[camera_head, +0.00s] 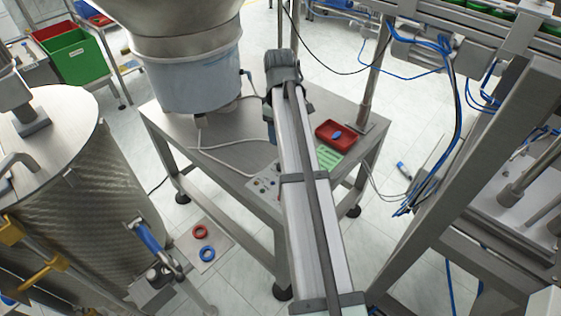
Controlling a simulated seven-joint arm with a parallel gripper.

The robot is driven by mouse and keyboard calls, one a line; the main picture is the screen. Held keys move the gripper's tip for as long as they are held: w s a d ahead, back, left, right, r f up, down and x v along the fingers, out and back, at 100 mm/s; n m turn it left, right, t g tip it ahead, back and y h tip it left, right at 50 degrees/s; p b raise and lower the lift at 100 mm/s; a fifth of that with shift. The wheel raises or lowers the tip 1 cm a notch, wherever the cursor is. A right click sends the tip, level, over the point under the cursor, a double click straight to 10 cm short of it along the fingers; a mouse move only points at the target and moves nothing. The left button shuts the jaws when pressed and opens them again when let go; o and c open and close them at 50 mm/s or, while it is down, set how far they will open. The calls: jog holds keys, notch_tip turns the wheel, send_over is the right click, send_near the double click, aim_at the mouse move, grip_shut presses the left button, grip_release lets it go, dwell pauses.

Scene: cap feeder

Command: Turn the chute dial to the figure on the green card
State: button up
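A green card (328,157) lies on the steel table, just right of a long grey beam. It has faint marks, too small to read. A small control panel (264,183) with several small knobs or buttons sits at the table's near edge, left of the beam. I cannot tell which of them, if any, is the chute dial, or where it points. The beam may hide part of the panel. My gripper cannot be made out in this view.
A red tray (336,134) with a blue item stands beside the card. The long grey beam (305,165) crosses the table. A large feeder bowl (190,60) stands at the back left, a steel drum (80,190) at the left. A machine frame (480,180) stands at the right.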

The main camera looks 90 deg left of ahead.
notch_tip(320, 180, down, 14)
jog(key=shift+r, duration=0.25)
dwell(0.3)
grip_shut()
dwell(0.5)
